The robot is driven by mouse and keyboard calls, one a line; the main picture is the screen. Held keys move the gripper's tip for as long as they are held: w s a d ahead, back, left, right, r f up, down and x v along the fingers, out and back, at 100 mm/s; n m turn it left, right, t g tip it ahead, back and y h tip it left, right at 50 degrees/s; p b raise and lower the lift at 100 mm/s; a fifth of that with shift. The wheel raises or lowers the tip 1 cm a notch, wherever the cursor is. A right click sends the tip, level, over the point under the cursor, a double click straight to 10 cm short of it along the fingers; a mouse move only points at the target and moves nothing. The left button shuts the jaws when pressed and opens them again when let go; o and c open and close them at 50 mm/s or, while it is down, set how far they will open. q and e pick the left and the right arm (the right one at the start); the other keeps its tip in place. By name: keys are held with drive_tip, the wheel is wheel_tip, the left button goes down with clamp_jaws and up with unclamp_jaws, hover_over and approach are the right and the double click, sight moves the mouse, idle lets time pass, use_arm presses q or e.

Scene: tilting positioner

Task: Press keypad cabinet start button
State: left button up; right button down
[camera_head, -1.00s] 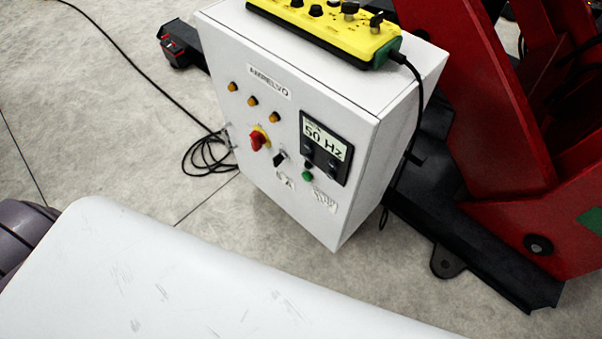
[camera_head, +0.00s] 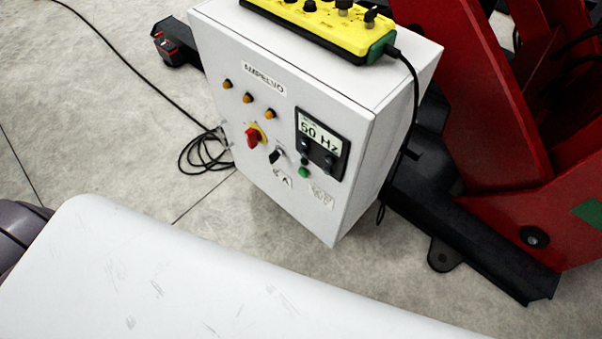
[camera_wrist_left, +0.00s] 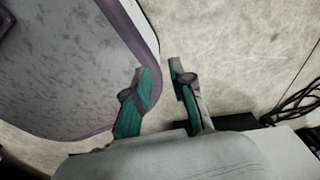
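The white control cabinet (camera_head: 352,215) stands on the floor in the middle of the head view. Its front has a 50 Hz display (camera_head: 320,134), a green button (camera_head: 303,172) below the display, a red and yellow rotary switch (camera_head: 255,136), a black selector (camera_head: 275,155) and a row of orange lamps (camera_head: 247,98). My left gripper (camera_wrist_left: 158,80) shows in the left wrist view with its two fingers apart and nothing between them. The cabinet's edge and a cable seem to show at that view's lower right. My right gripper is not in view.
A yellow control box (camera_head: 325,25) lies on the cabinet top, its cable hanging down the side. A red machine frame (camera_head: 480,110) on a black base stands close at the right. A black cable (camera_head: 200,152) is coiled left of the cabinet. Open floor (camera_head: 90,110) lies left.

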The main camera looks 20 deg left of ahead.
use_arm(q)
clamp_jaws()
idle(0.3)
idle(0.7)
